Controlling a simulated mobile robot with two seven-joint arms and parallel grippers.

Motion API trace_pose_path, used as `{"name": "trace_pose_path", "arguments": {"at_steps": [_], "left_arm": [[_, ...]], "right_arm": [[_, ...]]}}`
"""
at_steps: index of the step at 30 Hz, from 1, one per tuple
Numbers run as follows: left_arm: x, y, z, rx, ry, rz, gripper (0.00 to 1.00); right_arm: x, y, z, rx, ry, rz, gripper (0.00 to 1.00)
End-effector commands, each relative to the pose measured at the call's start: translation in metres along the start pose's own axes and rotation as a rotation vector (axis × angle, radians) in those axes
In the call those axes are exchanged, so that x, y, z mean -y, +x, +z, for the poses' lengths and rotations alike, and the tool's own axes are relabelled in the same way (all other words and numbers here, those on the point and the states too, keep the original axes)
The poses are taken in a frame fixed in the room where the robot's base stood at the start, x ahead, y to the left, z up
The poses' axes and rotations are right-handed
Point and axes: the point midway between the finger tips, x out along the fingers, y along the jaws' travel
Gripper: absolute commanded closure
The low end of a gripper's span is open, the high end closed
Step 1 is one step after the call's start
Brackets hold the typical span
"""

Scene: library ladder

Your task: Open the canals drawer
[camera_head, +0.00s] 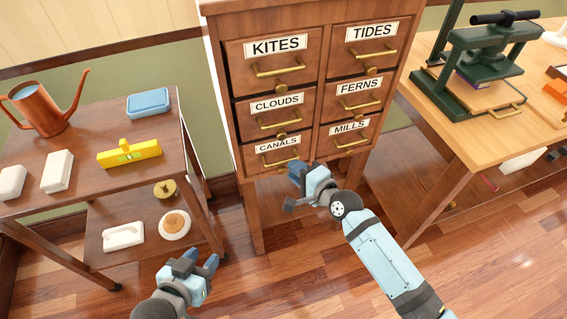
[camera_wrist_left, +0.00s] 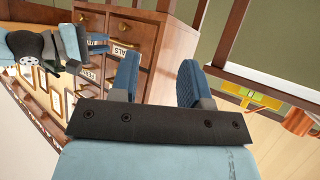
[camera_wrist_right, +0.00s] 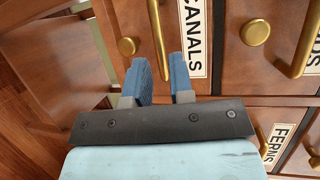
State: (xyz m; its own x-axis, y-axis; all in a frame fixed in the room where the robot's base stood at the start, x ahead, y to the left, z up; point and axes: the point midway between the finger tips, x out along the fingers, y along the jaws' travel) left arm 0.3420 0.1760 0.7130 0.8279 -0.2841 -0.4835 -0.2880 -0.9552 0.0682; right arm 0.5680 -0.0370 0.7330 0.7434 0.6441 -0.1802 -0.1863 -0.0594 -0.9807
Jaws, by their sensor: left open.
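The canals drawer (camera_head: 246,160) is at the bottom left of the wooden cabinet and looks closed. It has a white CANALS label (camera_wrist_right: 195,40), a brass bar handle (camera_wrist_right: 157,30) and a round brass knob (camera_wrist_right: 127,46). My right gripper (camera_head: 296,172) is in front of this drawer. In the right wrist view its two blue fingers (camera_wrist_right: 161,70) stand apart, with the handle bar running between them; contact is not clear. My left gripper (camera_head: 209,262) is open and empty, low in front of the cart, well away from the drawer.
Other labelled drawers, including clouds (camera_head: 246,107) and mills (camera_head: 325,143), surround it. A cart (camera_head: 90,190) with a copper watering can (camera_head: 42,108) and a yellow level (camera_head: 130,153) stands left. A workbench (camera_head: 480,135) with a green press (camera_head: 490,50) stands right.

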Motion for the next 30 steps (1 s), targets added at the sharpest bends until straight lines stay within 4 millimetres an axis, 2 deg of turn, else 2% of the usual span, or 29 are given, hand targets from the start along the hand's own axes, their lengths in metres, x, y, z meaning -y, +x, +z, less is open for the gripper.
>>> {"name": "trace_pose_path", "arguments": {"at_steps": [3, 10, 20, 23, 24, 30], "left_arm": [[0.0, 0.002, 0.002, -0.005, -0.002, 0.002, 0.57], [-0.001, 0.003, 0.002, -0.012, -0.005, 0.006, 0.57], [-0.001, 0.001, -0.003, -0.022, -0.005, 0.008, 0.57], [-0.001, 0.002, -0.003, -0.02, -0.005, 0.008, 0.57], [-0.001, 0.002, -0.002, -0.019, -0.005, 0.008, 0.57], [-0.001, 0.003, 0.002, -0.012, -0.005, 0.007, 0.57]], "right_arm": [[-0.001, 0.024, 0.0, 0.001, -0.001, -0.001, 0.79], [-0.001, 0.047, 0.0, 0.0, -0.001, 0.0, 0.79], [0.0, 0.051, 0.0, 0.0, -0.001, 0.001, 0.79], [0.0, 0.051, 0.0, 0.0, -0.001, 0.0, 0.97], [0.0, 0.051, 0.0, 0.0, -0.001, 0.0, 1.0], [-0.001, 0.05, 0.0, 0.0, -0.001, 0.001, 1.0]]}}
